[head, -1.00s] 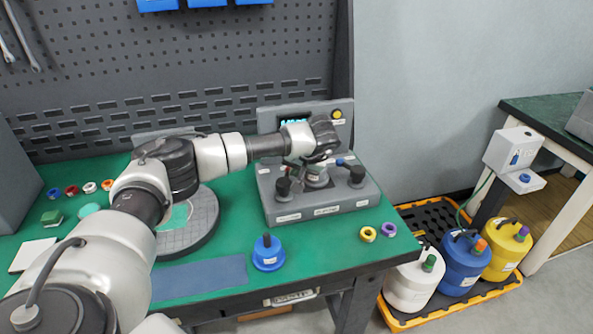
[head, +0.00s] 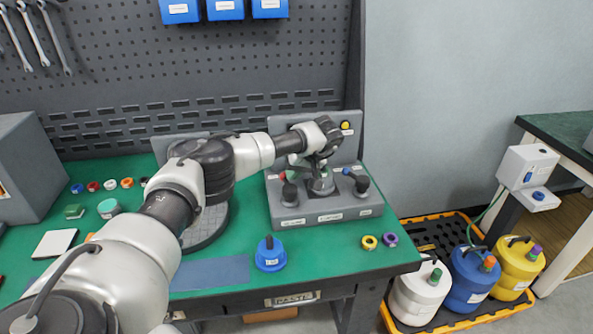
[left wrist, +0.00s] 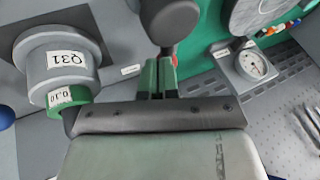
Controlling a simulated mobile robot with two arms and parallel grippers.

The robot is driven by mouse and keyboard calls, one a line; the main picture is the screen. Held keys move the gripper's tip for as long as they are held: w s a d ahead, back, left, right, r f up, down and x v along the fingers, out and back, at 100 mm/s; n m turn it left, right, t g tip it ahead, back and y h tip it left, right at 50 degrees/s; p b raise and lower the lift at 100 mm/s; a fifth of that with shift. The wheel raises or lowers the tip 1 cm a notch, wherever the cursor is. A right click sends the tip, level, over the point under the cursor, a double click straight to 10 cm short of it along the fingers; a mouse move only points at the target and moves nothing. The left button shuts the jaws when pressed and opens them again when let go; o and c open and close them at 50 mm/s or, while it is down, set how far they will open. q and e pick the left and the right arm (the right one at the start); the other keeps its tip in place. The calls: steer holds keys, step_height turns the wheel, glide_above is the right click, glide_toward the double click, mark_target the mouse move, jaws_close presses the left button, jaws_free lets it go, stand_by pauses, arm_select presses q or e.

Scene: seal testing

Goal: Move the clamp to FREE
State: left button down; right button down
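The grey test device (head: 330,212) stands on the green bench with a black knob on each side and a round grey fixture (head: 320,186) in its middle. My left gripper (head: 318,160) is above this fixture, partly hidden by its own wrist. In the left wrist view its green fingers (left wrist: 158,75) lie close together with a very thin gap. A black knob on a stem (left wrist: 170,25) is right at their tips; I cannot tell whether they touch. The clamp's setting is not readable. My right gripper is not in view.
A blue handled piece (head: 269,255) stands at the bench front. A yellow ring (head: 369,242) and a purple ring (head: 390,239) lie right of it. White, blue and yellow containers stand in a tray (head: 447,325) on the floor. A dial gauge (left wrist: 252,64) shows in the left wrist view.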

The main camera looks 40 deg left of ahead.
arm_select(q)
steer(key=shift+s+a, duration=0.15)
steer(key=shift+a, duration=0.1)
steer(key=shift+s+a+n+g+p, duration=0.2)
steer(key=shift+a+n+g+p, duration=0.25)
steer(key=shift+n, duration=0.35)
steer(key=shift+s, duration=0.1)
steer(key=shift+s+a+f, duration=0.1)
steer(key=v, duration=1.1)
steer(key=shift+b, duration=0.45)
